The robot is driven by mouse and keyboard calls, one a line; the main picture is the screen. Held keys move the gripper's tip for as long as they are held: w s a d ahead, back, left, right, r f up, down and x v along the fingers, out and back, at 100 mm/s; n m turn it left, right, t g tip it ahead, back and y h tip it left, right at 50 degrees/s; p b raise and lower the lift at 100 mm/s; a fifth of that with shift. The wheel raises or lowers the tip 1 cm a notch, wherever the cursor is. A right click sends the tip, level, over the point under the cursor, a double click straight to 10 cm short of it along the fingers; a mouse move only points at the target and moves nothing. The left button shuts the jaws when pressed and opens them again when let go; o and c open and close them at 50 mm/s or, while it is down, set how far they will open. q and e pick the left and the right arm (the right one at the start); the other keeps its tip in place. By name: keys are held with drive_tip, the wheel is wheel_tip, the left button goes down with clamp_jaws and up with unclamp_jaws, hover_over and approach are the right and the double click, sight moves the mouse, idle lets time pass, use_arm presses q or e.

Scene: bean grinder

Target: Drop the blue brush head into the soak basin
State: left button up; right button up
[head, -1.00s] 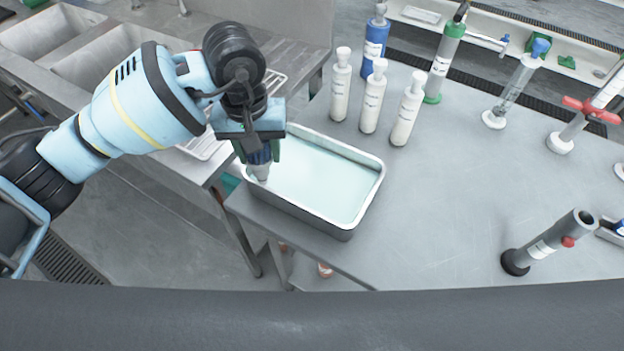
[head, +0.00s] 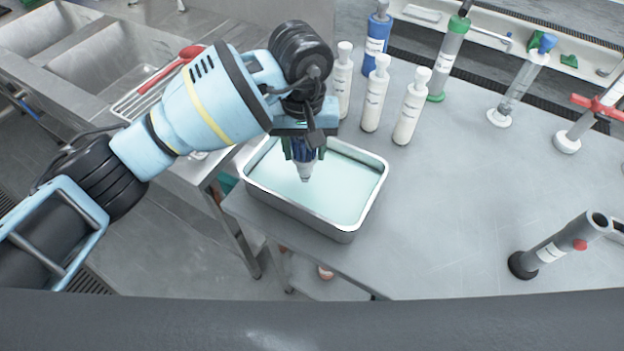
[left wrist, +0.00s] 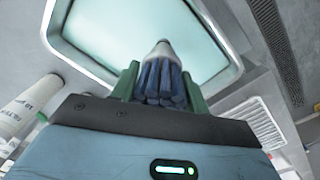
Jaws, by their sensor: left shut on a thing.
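My left gripper (head: 304,152) is over the soak basin, a metal tray (head: 345,233) filled with pale green liquid, on the grey table. It is shut on the blue brush head (left wrist: 160,82), which has dark blue bristles and a pale grey tip that points down in the head view. In the left wrist view the brush head sits between the two green fingers (left wrist: 160,85), with the basin (left wrist: 85,69) beyond it. In the head view the tip appears over the liquid; I cannot tell whether it touches. My right gripper is not in view.
Several white bottles (head: 409,115) stand just right of the basin. A blue bottle (head: 376,42) and a green-based cylinder (head: 450,60) stand behind them. A sink (head: 115,60) is at the back left. The table's middle is clear.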

use_arm(q)
wheel_tip(320, 180, down, 3)
drive_tip(key=shift+f+b, duration=0.1)
drive_tip(key=shift+b, duration=0.35)
drive_tip(key=shift+f, duration=0.35)
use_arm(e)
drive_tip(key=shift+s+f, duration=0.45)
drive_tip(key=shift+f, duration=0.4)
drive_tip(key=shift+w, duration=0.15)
use_arm(q)
drive_tip(key=o, duration=1.1)
drive_tip(key=shift+c, duration=0.2)
drive_tip(key=shift+r+b, duration=0.35)
drive_tip(key=shift+r, duration=3.55)
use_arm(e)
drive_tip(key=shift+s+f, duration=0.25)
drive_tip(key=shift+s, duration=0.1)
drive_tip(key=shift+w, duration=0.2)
